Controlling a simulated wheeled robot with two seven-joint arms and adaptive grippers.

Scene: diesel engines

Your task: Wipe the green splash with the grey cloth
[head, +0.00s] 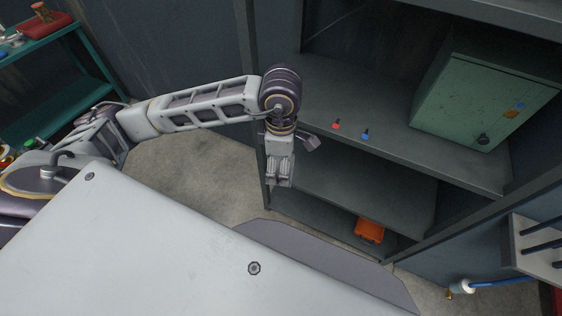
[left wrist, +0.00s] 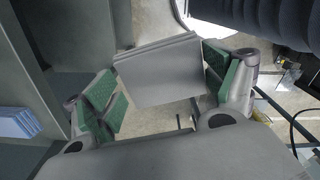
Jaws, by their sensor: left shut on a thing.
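My left gripper (head: 279,176) hangs down from its arm in front of the shelf unit in the head view. In the left wrist view, its two green-padded fingers (left wrist: 162,82) are shut on the grey cloth (left wrist: 158,66), a flat folded slab between the pads. I cannot make out the cloth in the head view. The green splash does not show in either view. My right gripper is not in view.
The dark shelf unit (head: 350,190) holds a green metal box (head: 470,100), small red (head: 336,125) and blue (head: 365,134) items, and an orange object (head: 369,230) lower down. A teal bench (head: 50,70) stands at the left. Bare floor (head: 190,175) lies between.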

